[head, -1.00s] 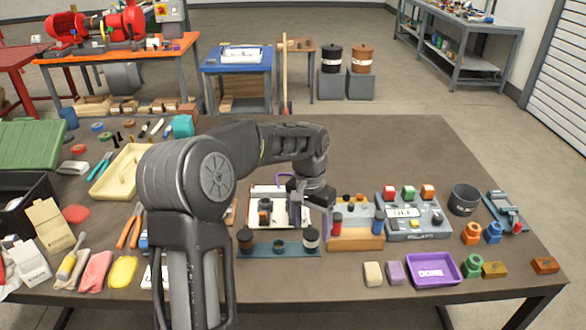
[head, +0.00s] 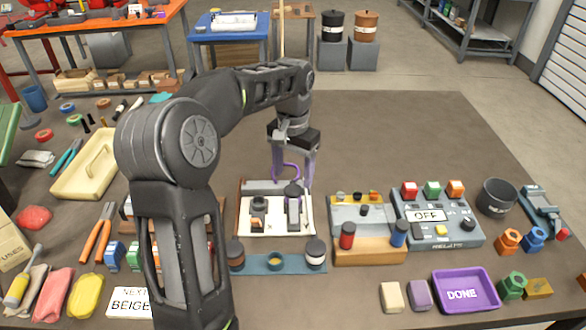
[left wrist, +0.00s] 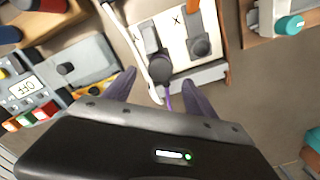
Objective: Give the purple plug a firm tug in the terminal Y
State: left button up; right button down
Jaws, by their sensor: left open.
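A white terminal board (head: 275,222) carries two dark terminals side by side. The right terminal (head: 294,215) has a dark round plug end (head: 293,189) on it. A purple cable (head: 287,166) loops up behind it. In the left wrist view the dark round end (left wrist: 160,68) has the purple cable (left wrist: 167,100) beside it. The other terminal (left wrist: 199,46) stands apart. My right gripper is out of view.
Right of the board stand a peg block (head: 368,250) and a grey panel (head: 455,232) reading OFF. A purple DONE tray (head: 466,291) is at the front right. The table behind is clear.

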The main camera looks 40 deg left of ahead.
aim_at(293, 188)
pick_arm(q)
jog(key=shift+f, duration=0.1)
jog(key=shift+f, duration=3.9)
grip_shut()
